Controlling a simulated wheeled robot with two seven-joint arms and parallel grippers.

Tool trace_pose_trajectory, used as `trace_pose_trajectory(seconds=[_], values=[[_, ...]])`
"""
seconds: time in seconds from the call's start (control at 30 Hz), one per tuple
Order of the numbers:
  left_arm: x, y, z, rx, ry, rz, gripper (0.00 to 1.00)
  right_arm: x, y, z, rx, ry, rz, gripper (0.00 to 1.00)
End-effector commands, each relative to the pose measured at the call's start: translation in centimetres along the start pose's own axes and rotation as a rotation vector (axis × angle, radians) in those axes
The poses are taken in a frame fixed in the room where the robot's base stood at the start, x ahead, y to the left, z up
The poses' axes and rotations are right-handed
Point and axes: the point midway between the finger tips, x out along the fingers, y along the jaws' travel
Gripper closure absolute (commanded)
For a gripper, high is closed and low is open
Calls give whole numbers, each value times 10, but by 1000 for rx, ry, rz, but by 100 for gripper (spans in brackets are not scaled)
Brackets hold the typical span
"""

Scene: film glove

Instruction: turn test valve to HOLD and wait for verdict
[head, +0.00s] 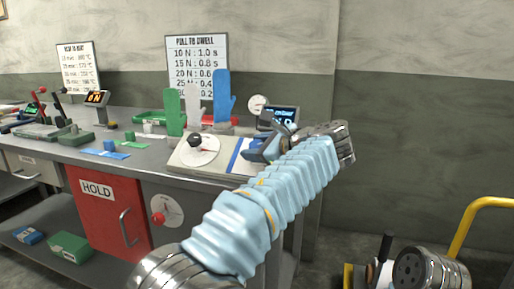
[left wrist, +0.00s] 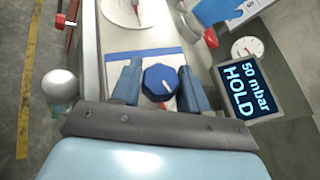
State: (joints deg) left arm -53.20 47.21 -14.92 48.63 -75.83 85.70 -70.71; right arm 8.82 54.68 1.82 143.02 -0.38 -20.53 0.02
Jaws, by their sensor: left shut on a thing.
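The test valve is a dark blue faceted knob (left wrist: 160,82) on the bench fixture, seen in the left wrist view. My left gripper (left wrist: 160,88) has one blue finger on each side of the knob and is shut on it. In the head view the left gripper (head: 262,150) reaches in over the right end of the bench, and the knob is hard to make out there. The display screen (left wrist: 250,90) reads "50 mbar HOLD"; it also shows in the head view (head: 279,115), too small to read. My right gripper is not in view.
A white dial plate with a dark ball (head: 194,150) lies left of my gripper. A red cabinet marked HOLD (head: 110,215) is below the bench. A yellow rail (head: 470,225) stands at right.

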Motion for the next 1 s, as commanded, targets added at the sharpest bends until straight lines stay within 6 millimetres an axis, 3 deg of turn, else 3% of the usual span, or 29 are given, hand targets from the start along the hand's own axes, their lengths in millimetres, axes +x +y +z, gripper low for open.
trace_pose_trajectory(seconds=[0.27,0.3,0.4,0.77,1.0], values=[[1,0,1,0,-3,1,86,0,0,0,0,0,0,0],[1,0,1,0,-3,1,50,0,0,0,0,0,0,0],[1,0,1,0,-2,1,35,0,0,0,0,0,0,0],[-6,0,0,0,-1,-2,35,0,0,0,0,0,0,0],[-54,-1,0,-1,-1,-5,35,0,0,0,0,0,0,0]])
